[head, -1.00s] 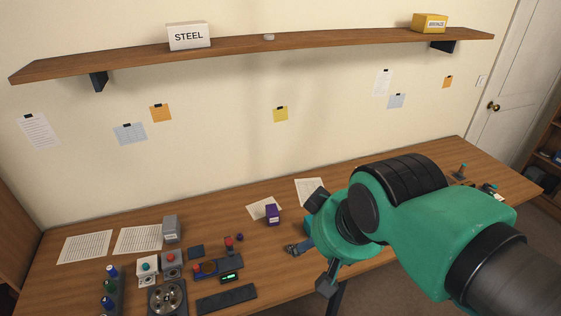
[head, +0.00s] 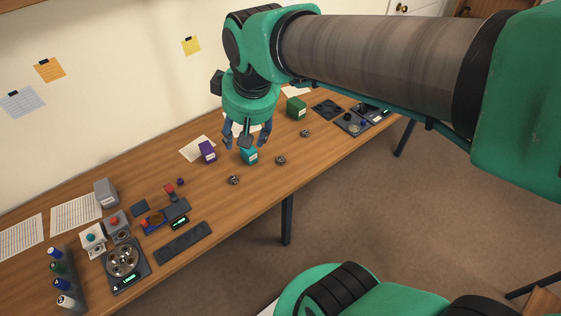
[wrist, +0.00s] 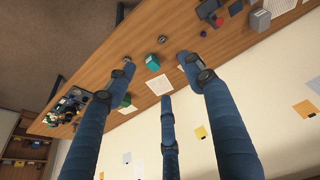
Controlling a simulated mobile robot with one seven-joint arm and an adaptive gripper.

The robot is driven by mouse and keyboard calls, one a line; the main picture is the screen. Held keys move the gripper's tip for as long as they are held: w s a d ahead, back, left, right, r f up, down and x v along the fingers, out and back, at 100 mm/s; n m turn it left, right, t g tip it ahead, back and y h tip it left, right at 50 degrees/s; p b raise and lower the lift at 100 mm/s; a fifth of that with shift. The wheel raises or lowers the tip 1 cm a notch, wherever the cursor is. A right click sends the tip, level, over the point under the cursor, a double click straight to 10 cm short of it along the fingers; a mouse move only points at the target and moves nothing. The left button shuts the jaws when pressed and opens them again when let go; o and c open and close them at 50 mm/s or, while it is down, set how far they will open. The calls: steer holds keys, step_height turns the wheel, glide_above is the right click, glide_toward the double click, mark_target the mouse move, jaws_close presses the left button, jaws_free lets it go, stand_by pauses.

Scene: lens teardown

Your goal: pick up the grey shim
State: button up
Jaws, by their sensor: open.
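I cannot pick out the grey shim for certain. Small grey metallic pieces lie on the wooden table: one at the front left (head: 234,180), one right of the teal box (head: 281,160), and one farther right (head: 305,133). They are too small to tell apart. My gripper (head: 247,142) has blue fingers, spread and empty, pointing down above the table by the teal box (head: 249,157). In the wrist view the fingers (wrist: 161,76) are apart with nothing between them held; the teal box (wrist: 152,62) shows beyond them.
A purple box (head: 207,151) and a green box (head: 297,107) stand near my gripper. A grey box (head: 106,193), a round metal device (head: 123,260), a dark tray (head: 182,242) and several bottles crowd the left. Dark trays (head: 352,123) lie at the far right.

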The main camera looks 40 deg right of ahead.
steer(key=w+d+f+g, duration=0.1)
steer(key=w+d+f, duration=0.45)
steer(key=w, duration=0.25)
steer(key=n+g+b, duration=0.2)
steer(key=g, duration=0.1)
glide_above(280, 158)
step_height(280, 158, down, 27)
steer(key=shift+s+r, duration=0.1)
steer(key=shift+r, duration=0.1)
steer(key=shift+f+b, duration=0.85)
steer(key=shift+f, duration=3.45)
